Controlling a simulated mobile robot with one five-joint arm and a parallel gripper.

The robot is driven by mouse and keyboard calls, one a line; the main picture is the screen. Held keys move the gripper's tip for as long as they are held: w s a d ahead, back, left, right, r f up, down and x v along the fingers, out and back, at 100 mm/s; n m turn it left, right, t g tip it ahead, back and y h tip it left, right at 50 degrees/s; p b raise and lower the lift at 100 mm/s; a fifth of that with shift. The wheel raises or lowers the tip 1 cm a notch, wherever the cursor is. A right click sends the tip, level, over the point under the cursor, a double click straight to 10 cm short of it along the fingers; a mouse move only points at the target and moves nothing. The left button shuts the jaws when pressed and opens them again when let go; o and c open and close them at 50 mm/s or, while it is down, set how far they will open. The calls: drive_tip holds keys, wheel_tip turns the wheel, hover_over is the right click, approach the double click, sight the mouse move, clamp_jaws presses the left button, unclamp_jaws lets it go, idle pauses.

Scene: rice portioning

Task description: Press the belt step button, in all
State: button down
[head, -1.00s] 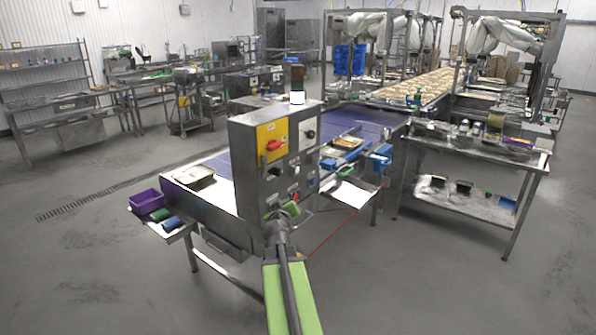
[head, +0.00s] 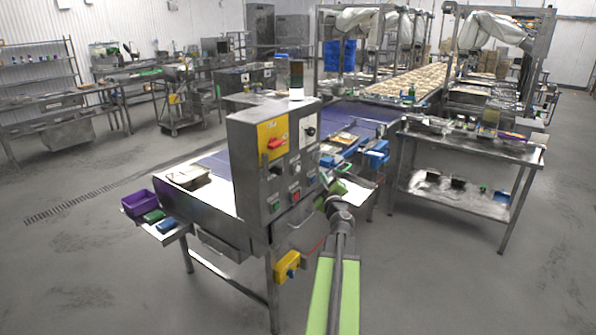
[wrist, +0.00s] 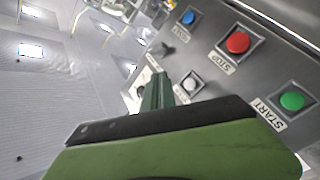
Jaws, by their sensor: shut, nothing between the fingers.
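The steel control panel box (head: 245,165) stands at the near end of the belt. In the wrist view its face shows a red STOP button (wrist: 237,42), a green START button (wrist: 292,100), a white button (wrist: 192,85) and a blue button (wrist: 188,17). The blue and white buttons' labels are too small or covered to read, so I cannot tell which is the belt step button. My gripper (wrist: 158,92) is shut and empty, its tip appearing beside the white button; contact cannot be told. In the head view my gripper (head: 332,186) is just right of the panel.
A yellow box (head: 287,266) hangs on the frame below the panel. A side shelf with a purple bin (head: 140,202) juts out left. A steel table (head: 470,148) stands right. The blue belt (head: 345,125) runs behind. Floor in front is clear.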

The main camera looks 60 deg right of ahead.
sight(297, 168)
drive_tip(key=w, duration=0.7)
drive_tip(key=shift+w, duration=0.1)
idle(1.9)
drive_tip(key=shift+w, duration=0.3)
